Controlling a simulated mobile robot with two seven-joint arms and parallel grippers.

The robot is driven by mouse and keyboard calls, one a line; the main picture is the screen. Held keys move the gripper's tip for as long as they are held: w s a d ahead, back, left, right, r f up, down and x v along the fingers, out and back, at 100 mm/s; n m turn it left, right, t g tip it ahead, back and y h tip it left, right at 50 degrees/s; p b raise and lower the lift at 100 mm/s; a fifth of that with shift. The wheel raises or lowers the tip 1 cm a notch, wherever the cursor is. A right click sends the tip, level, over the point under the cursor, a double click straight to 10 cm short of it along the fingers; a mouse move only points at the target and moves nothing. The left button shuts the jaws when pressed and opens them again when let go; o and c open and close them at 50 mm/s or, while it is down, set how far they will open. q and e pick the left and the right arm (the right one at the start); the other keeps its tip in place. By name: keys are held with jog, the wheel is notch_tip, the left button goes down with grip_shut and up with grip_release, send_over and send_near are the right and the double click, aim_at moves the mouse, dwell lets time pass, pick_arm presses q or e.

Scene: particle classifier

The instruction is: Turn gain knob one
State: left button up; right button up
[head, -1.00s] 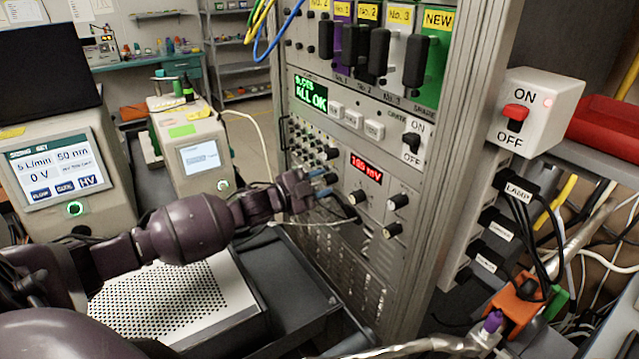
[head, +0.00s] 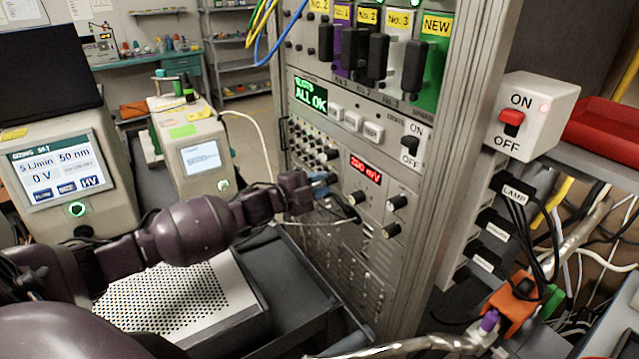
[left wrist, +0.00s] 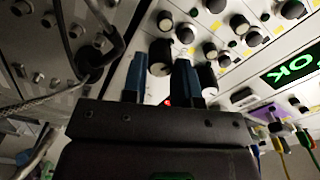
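My left gripper (head: 324,186) reaches in from the left to the instrument rack's lower panel, its blue fingertips at the panel face. In the left wrist view its two blue fingers (left wrist: 160,78) stand apart with a black knob (left wrist: 160,58) between their tips. I cannot tell whether they press on it. Another dark knob (left wrist: 207,80) is just right of the right finger. The red mV display (head: 366,170) is right of the gripper in the head view. Black knobs (head: 397,202) and (head: 392,230) are farther right. The label for gain knob one is not readable. My right gripper is not in view.
A black cable plug (head: 354,214) sits close to the fingers, and cables hang beside them in the wrist view (left wrist: 95,55). Above are the green ALL OK display (head: 310,93) and an ON/OFF switch (head: 410,142). A perforated metal box (head: 165,303) lies below my arm.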

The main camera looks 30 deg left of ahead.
pick_arm(q)
jog(key=o, duration=0.4)
jog(key=v, duration=1)
jog(key=shift+s, duration=0.4)
jog(key=shift+a, duration=0.1)
